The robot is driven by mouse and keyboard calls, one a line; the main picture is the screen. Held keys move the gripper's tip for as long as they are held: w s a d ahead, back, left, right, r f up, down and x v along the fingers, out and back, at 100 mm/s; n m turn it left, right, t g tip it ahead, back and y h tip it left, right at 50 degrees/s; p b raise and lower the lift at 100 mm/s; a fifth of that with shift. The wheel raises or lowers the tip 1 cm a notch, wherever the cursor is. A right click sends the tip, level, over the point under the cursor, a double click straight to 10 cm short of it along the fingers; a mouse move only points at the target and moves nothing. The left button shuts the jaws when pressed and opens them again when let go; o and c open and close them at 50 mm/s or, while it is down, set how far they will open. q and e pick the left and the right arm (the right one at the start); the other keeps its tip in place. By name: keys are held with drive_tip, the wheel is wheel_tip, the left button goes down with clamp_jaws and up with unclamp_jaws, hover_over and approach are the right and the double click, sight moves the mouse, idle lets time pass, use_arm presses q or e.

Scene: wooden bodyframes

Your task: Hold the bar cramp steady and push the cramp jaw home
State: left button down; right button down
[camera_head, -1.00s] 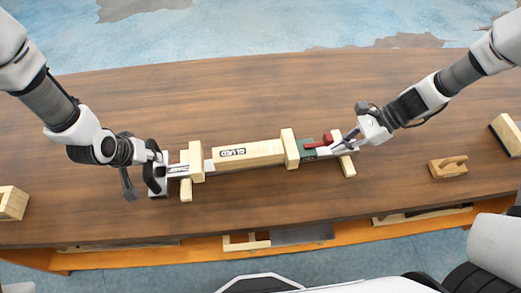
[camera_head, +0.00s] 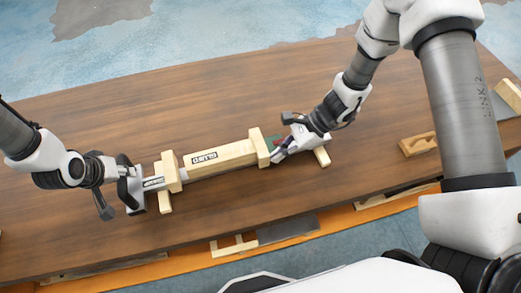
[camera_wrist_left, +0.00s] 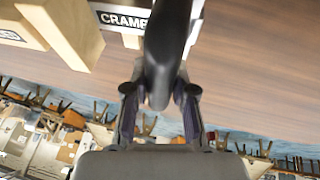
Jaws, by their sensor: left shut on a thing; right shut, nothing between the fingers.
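The bar cramp (camera_head: 153,182) lies along the table, with a light bar and a CRAMP label at its left part; the label also shows in the left wrist view (camera_wrist_left: 122,20). It rests on wooden feet. A pale wooden block marked GLUED (camera_head: 232,155) lies along it between two upright wooden pieces. The green and red cramp jaw (camera_head: 273,140) is right of the right upright piece, mostly hidden by my right gripper. My left gripper (camera_head: 132,184) is shut on the left end of the bar cramp, around a dark part. My right gripper (camera_head: 278,153) is shut and empty, close against the jaw; contact is unclear.
A wooden plane-like block (camera_head: 418,144) lies at the right of the table (camera_head: 110,120). Another wooden piece (camera_head: 508,95) is at the far right edge. Frames and a grey panel (camera_head: 287,229) sit below the front edge. The table behind the cramp is clear.

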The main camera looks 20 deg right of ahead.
sight(268, 155)
drive_tip(key=a, duration=0.3)
drive_tip(key=shift+s+a, duration=0.25)
drive_tip(key=shift+a, duration=0.05)
use_arm(q)
drive_tip(key=shift+s, duration=0.1)
use_arm(e)
drive_tip(key=shift+w+d+r, duration=0.15)
drive_tip(key=shift+d+r, duration=0.1)
drive_tip(key=shift+r, duration=0.1)
drive_tip(key=v, duration=1.1)
drive_tip(key=shift+d, duration=0.25)
drive_tip(key=shift+w, duration=0.1)
use_arm(q)
drive_tip(key=c, duration=0.9)
unclamp_jaws()
